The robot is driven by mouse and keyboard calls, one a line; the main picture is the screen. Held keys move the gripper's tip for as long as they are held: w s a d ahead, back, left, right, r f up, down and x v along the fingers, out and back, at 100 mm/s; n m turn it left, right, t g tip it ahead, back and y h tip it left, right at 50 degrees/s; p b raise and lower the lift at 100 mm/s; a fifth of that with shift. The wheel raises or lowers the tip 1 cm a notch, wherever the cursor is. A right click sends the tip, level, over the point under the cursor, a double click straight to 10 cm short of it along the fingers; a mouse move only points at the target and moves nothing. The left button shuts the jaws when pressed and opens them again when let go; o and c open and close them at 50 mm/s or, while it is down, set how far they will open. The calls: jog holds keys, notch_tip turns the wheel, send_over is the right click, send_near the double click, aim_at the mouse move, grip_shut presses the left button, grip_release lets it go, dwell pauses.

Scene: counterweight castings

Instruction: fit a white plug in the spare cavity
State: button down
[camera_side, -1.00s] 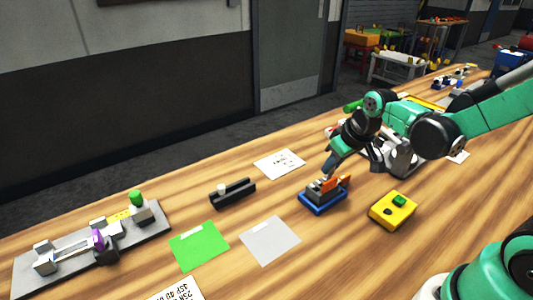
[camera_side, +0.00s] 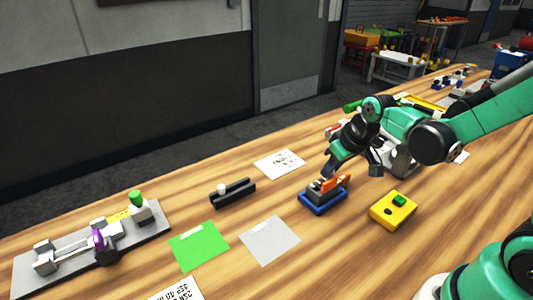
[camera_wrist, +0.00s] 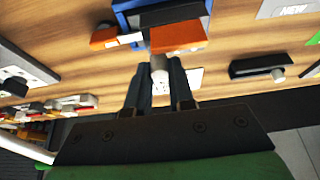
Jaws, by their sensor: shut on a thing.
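My gripper (camera_wrist: 158,84) is shut on a small white plug (camera_wrist: 158,64), whose rounded end shows between the fingertips in the wrist view. In the side view my gripper (camera_side: 328,172) points down just above a blue fixture (camera_side: 322,206). The fixture holds a dark grey casting with orange parts (camera_side: 336,183). In the wrist view an orange block (camera_wrist: 178,37) lies just beyond the plug, beside the dark casting (camera_wrist: 168,14). I cannot tell whether the plug touches it. The cavity itself cannot be made out.
A black rack (camera_side: 240,195) holds another white plug (camera_side: 222,188). A green card (camera_side: 198,248), a grey card (camera_side: 270,242) and a white sheet (camera_side: 279,164) lie flat. A grey plate (camera_side: 60,268) carries fittings at far left.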

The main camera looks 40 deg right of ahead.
jog(key=shift+f, duration=0.85)
dwell(0.6)
jog(key=c, duration=0.7)
grip_release()
jog(key=shift+r, duration=3.5)
jog(key=shift+s+a+r+t, duration=0.4)
jog(key=shift+s+a+t, duration=0.05)
jog(key=shift+s+a, duration=0.45)
jog(key=shift+s+a+r+t, duration=0.45)
jog(key=shift+s+a, duration=0.35)
jog(key=shift+s, duration=0.15)
jog(key=shift+s+a+r+t, duration=0.4)
jog(key=shift+s+a, duration=0.45)
jog(key=shift+s, duration=0.1)
